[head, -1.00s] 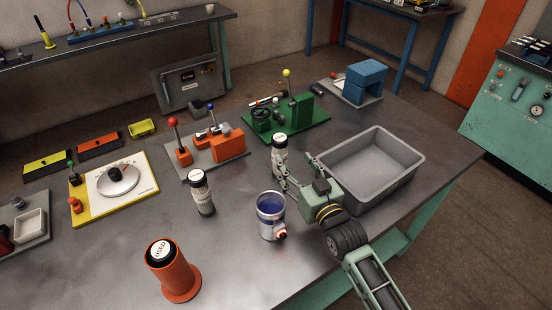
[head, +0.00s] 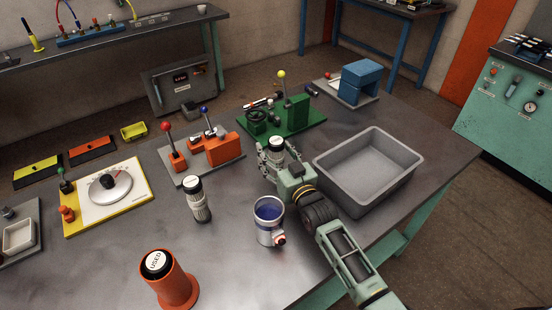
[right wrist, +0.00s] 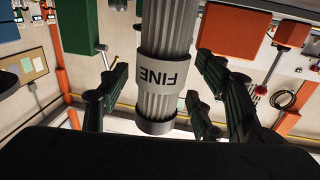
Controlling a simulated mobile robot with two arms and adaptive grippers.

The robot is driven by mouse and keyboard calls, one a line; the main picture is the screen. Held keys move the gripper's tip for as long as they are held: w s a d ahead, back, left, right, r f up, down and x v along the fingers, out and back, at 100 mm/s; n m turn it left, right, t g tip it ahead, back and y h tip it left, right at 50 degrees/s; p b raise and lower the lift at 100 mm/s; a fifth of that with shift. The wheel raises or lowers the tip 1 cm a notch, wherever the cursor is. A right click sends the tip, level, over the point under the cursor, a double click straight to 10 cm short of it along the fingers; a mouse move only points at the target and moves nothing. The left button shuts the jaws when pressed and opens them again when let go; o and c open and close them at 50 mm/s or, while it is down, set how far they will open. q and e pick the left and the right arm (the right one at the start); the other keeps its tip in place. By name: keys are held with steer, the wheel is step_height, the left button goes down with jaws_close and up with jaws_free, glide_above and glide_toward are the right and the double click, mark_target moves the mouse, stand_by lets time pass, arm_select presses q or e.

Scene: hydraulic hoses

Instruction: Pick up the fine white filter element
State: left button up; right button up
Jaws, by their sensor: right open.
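The fine white filter element (head: 277,146) stands upright on the table in the head view, with a dark top and a pale cap. In the right wrist view it is a pleated pale cylinder (right wrist: 167,48) with a grey band reading FINE, shown upside down. My right gripper (head: 272,160) is open, with its fingers on either side of the filter. In the wrist view the dark fingers (right wrist: 160,92) flank it with visible gaps. The filter's lower part is hidden by the gripper in the head view. My left gripper is not in view.
A similar filter (head: 198,200) stands to the left. An orange holder (head: 173,287) carries a cap reading USED. A grey bin (head: 403,184) lies close right. Orange (head: 224,149) and green (head: 302,112) fixtures stand behind.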

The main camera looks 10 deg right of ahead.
steer(key=shift+c, duration=0.4)
steer(key=c, duration=1.3)
steer(key=shift+o, duration=0.2)
steer(key=shift+r, duration=0.1)
